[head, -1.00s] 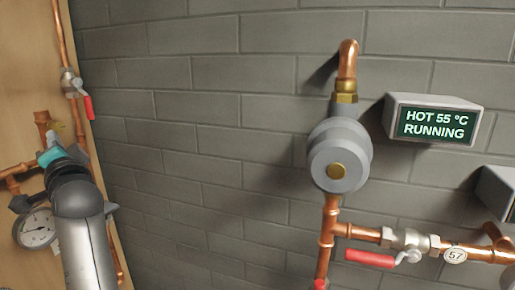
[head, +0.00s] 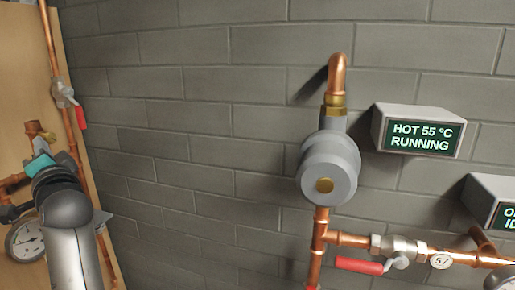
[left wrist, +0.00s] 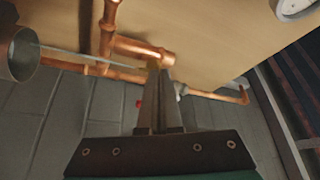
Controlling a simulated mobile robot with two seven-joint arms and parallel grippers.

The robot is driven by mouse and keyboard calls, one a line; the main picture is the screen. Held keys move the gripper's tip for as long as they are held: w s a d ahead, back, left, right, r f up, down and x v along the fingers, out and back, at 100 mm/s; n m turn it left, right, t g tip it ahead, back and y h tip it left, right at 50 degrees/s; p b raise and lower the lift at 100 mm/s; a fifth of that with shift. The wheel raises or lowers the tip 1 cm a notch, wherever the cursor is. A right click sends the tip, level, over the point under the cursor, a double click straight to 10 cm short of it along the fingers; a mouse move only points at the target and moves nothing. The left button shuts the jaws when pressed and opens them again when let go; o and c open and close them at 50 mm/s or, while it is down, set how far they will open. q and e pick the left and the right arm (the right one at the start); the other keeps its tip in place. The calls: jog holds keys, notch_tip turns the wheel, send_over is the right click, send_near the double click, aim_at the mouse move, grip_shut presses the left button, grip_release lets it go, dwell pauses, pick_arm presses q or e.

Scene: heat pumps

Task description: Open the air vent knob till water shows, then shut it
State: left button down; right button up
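The air vent knob (head: 48,135) is a small brass piece beside a copper pipe stub on the wooden board at the left of the head view. My left gripper (left wrist: 159,72) has its two grey fingers close together, with their tips at the brass knob (left wrist: 153,64) in the left wrist view. It looks shut on the knob, though the contact itself is small and partly hidden. No water shows at the knob. My right gripper is in neither view.
A pressure gauge (head: 25,242) sits below my left wrist. A red-handled valve (head: 66,93) is on the vertical pipe above. A grey pump (head: 328,170) and a display (head: 418,133) reading HOT 55 °C RUNNING are on the brick wall. Another red-lever valve (head: 398,248) carries tag 57.

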pick_arm(q)
jog(key=shift+s, duration=0.1)
dwell(0.3)
jog(key=s+d, duration=0.2)
jog(key=d, duration=0.3)
jog(key=shift+d, duration=0.35)
jog(key=shift+f, duration=0.1)
